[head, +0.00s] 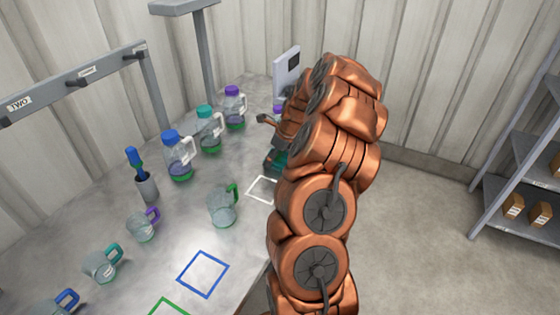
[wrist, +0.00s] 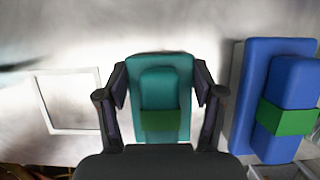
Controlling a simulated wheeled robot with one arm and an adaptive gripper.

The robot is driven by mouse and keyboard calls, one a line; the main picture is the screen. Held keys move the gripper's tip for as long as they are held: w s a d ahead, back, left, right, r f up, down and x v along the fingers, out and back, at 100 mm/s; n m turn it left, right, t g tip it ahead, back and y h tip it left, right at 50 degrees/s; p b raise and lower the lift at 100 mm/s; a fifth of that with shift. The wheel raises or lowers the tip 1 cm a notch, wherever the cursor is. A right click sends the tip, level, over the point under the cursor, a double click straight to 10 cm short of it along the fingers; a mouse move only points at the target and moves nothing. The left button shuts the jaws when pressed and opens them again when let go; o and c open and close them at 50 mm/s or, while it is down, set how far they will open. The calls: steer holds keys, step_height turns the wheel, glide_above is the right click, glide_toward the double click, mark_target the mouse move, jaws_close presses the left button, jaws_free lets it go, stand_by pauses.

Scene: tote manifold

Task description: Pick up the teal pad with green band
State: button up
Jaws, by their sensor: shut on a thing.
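The teal pad with green band (wrist: 174,70) is in the middle of the wrist view, between the two fingers of my gripper (wrist: 163,108). The fingers close on its left and right sides. Its green band (wrist: 160,121) crosses the lower part, and the near end is hidden behind my gripper's palm. In the head view a small teal part (head: 276,158) shows beside my arm; most of the pad and my gripper are hidden there.
A blue pad with green band (wrist: 258,75) stands close to the right of the teal pad. A white square outline (wrist: 70,100) is to the left. Jugs with blue (head: 178,160), teal (head: 209,130) and purple (head: 235,108) lids stand on the table, with several mugs nearer.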

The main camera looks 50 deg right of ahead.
steer(key=shift+r, duration=0.1)
steer(key=shift+d+r+b, duration=0.1)
steer(key=shift+r+b, duration=0.65)
steer(key=shift+r, duration=0.6)
steer(key=shift+s+r, duration=0.15)
steer(key=shift+r, duration=0.2)
steer(key=s+r+b, duration=0.1)
steer(key=s+b, duration=0.3)
steer(key=s, duration=1.1)
steer(key=shift+s+d+r, duration=0.2)
steer(key=shift+s+d, duration=0.15)
